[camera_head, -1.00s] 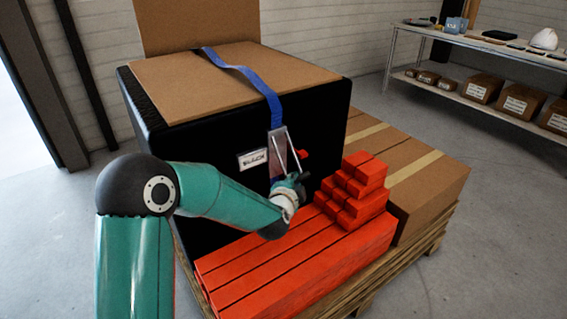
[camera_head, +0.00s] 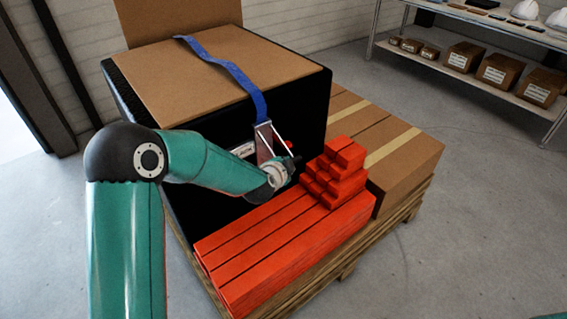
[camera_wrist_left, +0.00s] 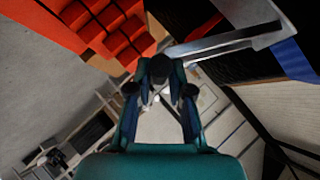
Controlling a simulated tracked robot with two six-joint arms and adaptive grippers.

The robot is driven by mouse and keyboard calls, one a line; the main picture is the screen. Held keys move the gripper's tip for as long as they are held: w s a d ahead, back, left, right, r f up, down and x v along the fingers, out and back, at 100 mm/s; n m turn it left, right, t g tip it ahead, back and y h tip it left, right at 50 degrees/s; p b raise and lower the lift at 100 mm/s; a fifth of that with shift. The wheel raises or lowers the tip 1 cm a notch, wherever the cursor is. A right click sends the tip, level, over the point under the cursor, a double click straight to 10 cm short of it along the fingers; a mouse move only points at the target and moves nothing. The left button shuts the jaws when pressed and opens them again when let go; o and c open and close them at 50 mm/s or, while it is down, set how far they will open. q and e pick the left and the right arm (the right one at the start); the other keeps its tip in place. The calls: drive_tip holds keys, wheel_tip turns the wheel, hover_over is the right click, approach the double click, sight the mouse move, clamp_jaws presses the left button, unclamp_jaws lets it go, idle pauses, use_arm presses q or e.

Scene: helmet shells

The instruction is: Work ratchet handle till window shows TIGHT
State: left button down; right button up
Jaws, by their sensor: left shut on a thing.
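The ratchet (camera_head: 264,143) hangs on the front of a black box at the end of a blue strap (camera_head: 236,72). Its metal handle (camera_head: 281,138) slants out to the right; it also shows in the left wrist view (camera_wrist_left: 225,42). My left gripper (camera_head: 287,168) is shut on the handle's dark end, which lies between its fingers in the left wrist view (camera_wrist_left: 160,76). The white window label (camera_head: 243,150) is left of the ratchet, partly covered by my arm; its word is unreadable now.
A stack of orange-red blocks (camera_head: 337,172) stands just right of my gripper, on long orange-red beams (camera_head: 285,240). Cardboard boxes (camera_head: 405,150) sit behind on the pallet. A shelf (camera_head: 470,65) stands far right. Open floor lies at the right.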

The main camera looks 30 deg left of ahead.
use_arm(q)
drive_tip(key=shift+a, duration=0.1)
drive_tip(key=c, duration=1.1)
unclamp_jaws()
drive_tip(key=shift+o, duration=0.2)
drive_tip(key=shift+r, duration=0.1)
drive_tip(key=v, duration=1.2)
